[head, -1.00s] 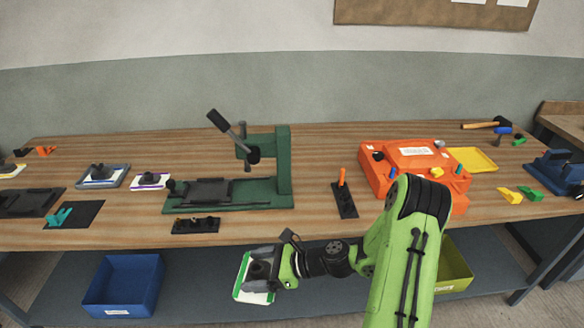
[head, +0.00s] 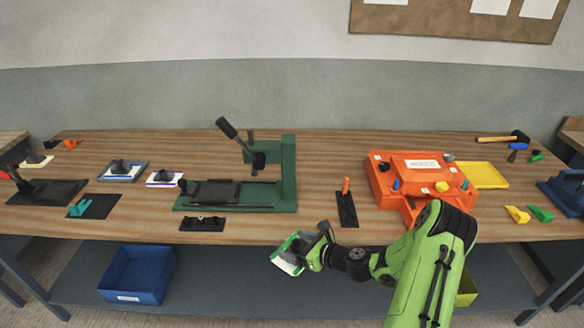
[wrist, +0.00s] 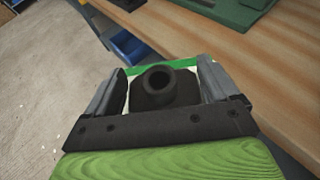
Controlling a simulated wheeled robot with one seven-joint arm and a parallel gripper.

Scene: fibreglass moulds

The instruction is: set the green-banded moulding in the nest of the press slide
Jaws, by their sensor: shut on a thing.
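The green-banded moulding (head: 287,254) is a pale plate with a green edge and a dark raised boss. My gripper (head: 308,248) is shut on it and holds it tilted in front of the bench's front edge. In the wrist view the moulding (wrist: 162,87) sits between the two fingers (wrist: 165,92), its round dark socket facing the camera. The green press (head: 287,172) stands on the bench, up and left of my gripper, with its black lever raised. Its dark slide (head: 215,191) lies on the rails at the left of the press base. The nest's inside is too small to make out.
A black strip with knobs (head: 202,224) lies in front of the press. A black plate with an orange peg (head: 346,205) stands to its right, then an orange fixture (head: 415,172). Other mouldings (head: 122,170) (head: 164,179) lie left. A blue bin (head: 137,274) sits on the lower shelf.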

